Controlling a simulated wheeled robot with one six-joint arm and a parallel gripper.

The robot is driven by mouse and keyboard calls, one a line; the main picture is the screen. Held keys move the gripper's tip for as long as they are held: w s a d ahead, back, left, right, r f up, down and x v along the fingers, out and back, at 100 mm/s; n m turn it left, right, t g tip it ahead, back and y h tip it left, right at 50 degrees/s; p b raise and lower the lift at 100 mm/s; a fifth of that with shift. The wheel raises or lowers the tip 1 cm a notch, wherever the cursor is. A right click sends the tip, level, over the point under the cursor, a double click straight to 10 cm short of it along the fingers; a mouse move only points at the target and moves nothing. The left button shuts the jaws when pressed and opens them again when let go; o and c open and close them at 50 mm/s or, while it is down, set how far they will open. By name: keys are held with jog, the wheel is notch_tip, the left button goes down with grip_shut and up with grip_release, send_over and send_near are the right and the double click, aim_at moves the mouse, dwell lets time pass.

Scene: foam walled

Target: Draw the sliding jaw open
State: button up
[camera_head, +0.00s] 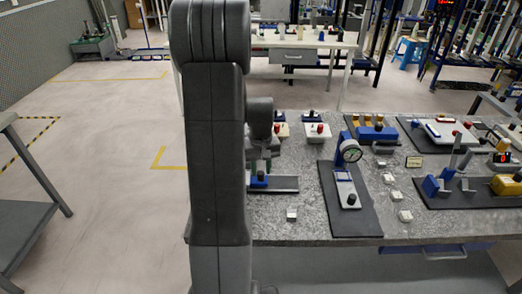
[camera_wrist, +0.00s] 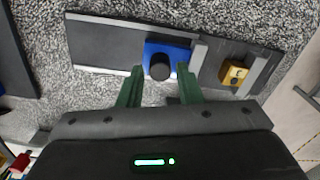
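The sliding jaw is, as far as I can tell, the blue block (camera_wrist: 176,50) with a black knob (camera_wrist: 160,67) and a grey plate (camera_wrist: 198,56) on its right side. It sits on a dark base plate (camera_wrist: 108,41) in the wrist view. A yellow block (camera_wrist: 234,72) stands to its right, with a gap between. My gripper (camera_wrist: 160,68) is open, its green fingertips left and right of the knob with space on both sides. In the head view, the blue block (camera_head: 258,181) is partly hidden below my gripper (camera_head: 260,168); the yellow block is hidden there.
The grey speckled bench (camera_head: 270,226) carries a dial gauge (camera_head: 351,151) on a dark plate to the right. Small white blocks (camera_head: 292,213) lie around it. A red-knobbed box (camera_head: 317,131) stands behind. My arm covers the bench's left part in the head view.

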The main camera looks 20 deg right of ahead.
aim_at(261, 173)
notch_tip(261, 173, up, 12)
jog(key=shift+b, duration=0.35)
jog(key=shift+f, duration=0.25)
notch_tip(261, 173, down, 14)
jog(key=shift+r+p, duration=0.2)
jog(key=shift+p, duration=0.3)
jog(key=shift+s+a+r, duration=0.1)
